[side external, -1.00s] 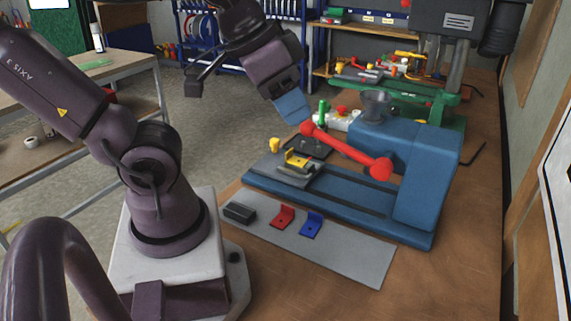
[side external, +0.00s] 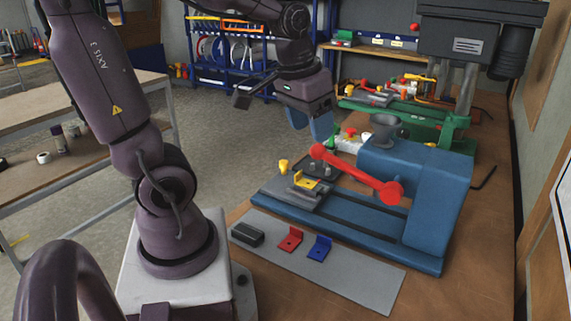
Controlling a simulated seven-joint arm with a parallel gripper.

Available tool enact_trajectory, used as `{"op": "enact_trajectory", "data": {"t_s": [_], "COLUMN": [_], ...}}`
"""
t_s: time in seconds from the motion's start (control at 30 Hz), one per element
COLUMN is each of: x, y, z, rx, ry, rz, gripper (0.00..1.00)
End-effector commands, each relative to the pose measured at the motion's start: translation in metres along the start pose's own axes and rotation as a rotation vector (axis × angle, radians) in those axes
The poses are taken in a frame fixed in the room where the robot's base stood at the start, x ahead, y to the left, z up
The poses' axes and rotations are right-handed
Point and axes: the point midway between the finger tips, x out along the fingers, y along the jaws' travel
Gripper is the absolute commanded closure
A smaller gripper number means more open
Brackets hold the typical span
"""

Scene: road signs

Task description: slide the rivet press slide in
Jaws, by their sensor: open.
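The blue rivet press (side external: 420,190) stands on the wooden bench with a red lever (side external: 355,172) angled across its front. Its grey slide (side external: 291,194) sits out at the left end of the blue base. The slide carries a yellow angled bracket (side external: 305,184), and a yellow knob (side external: 283,165) stands at its far left side. My gripper (side external: 309,122) has blue fingers that point down. It is open and empty, above and behind the slide, and touches nothing that I can see.
A grey mat (side external: 345,271) in front of the press holds a black block (side external: 247,234), a red bracket (side external: 290,238) and a blue bracket (side external: 319,247). Behind the slide is a dark fixture (side external: 325,166). A green machine (side external: 450,130) stands at the back right.

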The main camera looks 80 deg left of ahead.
Motion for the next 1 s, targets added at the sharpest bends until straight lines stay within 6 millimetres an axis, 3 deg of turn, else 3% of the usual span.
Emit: {"op": "enact_trajectory", "data": {"t_s": [0.1, 0.3, 0.6, 0.73, 0.83, 1.0], "x": [0.022, 0.067, 0.144, 0.158, 0.146, 0.157], "y": [-0.042, -0.126, -0.267, -0.299, -0.305, -0.303], "z": [-0.031, -0.068, -0.077, -0.089, -0.108, -0.103], "rx": [-0.194, -0.523, -0.991, -1.114, -1.169, -1.209], "ry": [-0.082, -0.180, -0.261, -0.235, -0.179, -0.189], "rz": [-0.023, -0.066, -0.152, -0.178, -0.177, -0.178], "gripper": [0.43, 0.43, 0.43, 0.43, 0.43, 0.43]}}
